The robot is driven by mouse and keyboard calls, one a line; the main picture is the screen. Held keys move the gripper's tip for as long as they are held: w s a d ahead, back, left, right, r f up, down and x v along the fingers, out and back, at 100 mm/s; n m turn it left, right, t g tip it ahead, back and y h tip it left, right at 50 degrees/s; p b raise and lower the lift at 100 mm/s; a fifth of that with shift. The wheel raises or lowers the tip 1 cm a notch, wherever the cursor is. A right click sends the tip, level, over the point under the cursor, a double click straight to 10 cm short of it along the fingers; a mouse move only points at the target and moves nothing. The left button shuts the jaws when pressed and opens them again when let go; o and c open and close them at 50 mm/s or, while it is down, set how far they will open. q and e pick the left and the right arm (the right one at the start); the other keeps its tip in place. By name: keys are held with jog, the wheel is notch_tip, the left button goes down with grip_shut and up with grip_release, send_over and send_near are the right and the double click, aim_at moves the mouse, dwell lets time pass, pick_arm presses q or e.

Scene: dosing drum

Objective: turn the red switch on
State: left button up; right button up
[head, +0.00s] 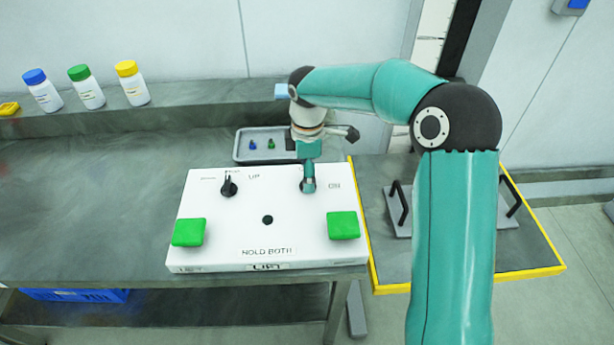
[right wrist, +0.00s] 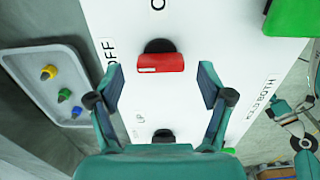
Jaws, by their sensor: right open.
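In the right wrist view the red switch (right wrist: 160,62) sits on a black round base on the white panel (right wrist: 225,45). Its bar lies across the picture. An OFF label is to its left and a partly cut-off label starting with O is above it. My right gripper (right wrist: 161,82) is open, one finger on each side of the switch, with gaps showing between fingers and bar. In the head view my right gripper (head: 308,186) points down at the panel's back right, beside the ON label, and hides the switch. My left gripper is not in view.
The panel (head: 225,245) also carries a black switch (head: 229,187) and two green buttons (head: 189,232) (head: 343,225). A grey tray (head: 243,157) with small coloured pieces stands behind it. Bottles (head: 88,90) stand on the back ledge. The left bench is clear.

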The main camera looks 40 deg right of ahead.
jog(key=shift+f, duration=0.85)
jog(key=shift+c, duration=0.2)
jog(key=c, duration=1.1)
jog(key=shift+w, duration=0.1)
